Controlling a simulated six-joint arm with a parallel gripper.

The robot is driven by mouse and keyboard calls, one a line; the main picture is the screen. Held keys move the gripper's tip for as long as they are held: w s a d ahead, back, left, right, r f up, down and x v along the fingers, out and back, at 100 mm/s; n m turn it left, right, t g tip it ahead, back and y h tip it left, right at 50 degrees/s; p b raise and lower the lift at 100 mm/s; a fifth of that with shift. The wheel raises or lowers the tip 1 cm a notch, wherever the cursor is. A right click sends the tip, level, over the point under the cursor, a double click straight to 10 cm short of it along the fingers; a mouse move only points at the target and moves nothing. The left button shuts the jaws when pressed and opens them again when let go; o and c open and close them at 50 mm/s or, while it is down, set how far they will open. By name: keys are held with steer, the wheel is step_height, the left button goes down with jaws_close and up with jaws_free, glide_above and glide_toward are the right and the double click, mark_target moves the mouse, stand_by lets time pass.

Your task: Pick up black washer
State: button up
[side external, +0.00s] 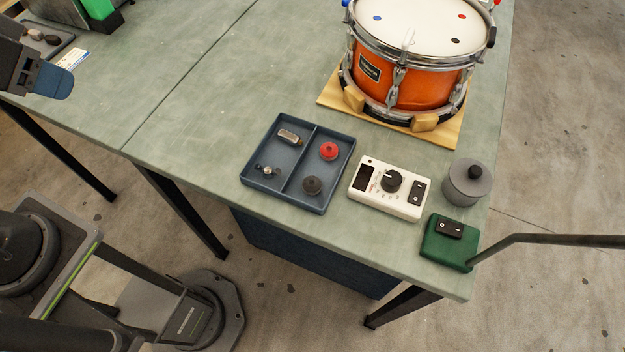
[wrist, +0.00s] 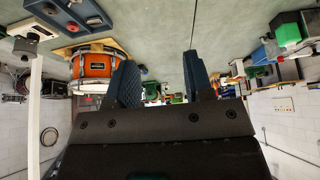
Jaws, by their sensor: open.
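The black washer (side external: 312,185) is a small dark round piece. It lies in the near part of the right-hand compartment of the blue tray (side external: 246,158) on the bench. A red washer (side external: 329,151) lies behind it in the same compartment. My gripper (side external: 50,88) is at the far upper left of the side external view, well away from the tray. In the wrist view my gripper (wrist: 162,78) shows two blue ridged fingers apart, with nothing between them. The tray shows there at the upper left edge (wrist: 62,20), partly cut off.
An orange drum (side external: 415,85) on a wooden board stands behind the tray. A white control box (side external: 365,190), a grey lidded pot (side external: 467,185) and a green switch box (side external: 448,250) stand right of it. Small metal parts (side external: 267,171) lie in its left compartment. The bench left of the tray is clear.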

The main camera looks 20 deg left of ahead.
steer(key=shift+o, duration=0.3)
steer(key=m+g, duration=0.6)
steer(key=m, duration=1.2)
glide_above(312, 183)
steer(key=f, duration=1.9)
steer(key=shift+s+f, duration=0.2)
steer(key=shift+f, duration=0.05)
steer(key=shift+w+f, duration=0.2)
steer(key=shift+f, duration=2.65)
steer(key=shift+c, duration=0.3)
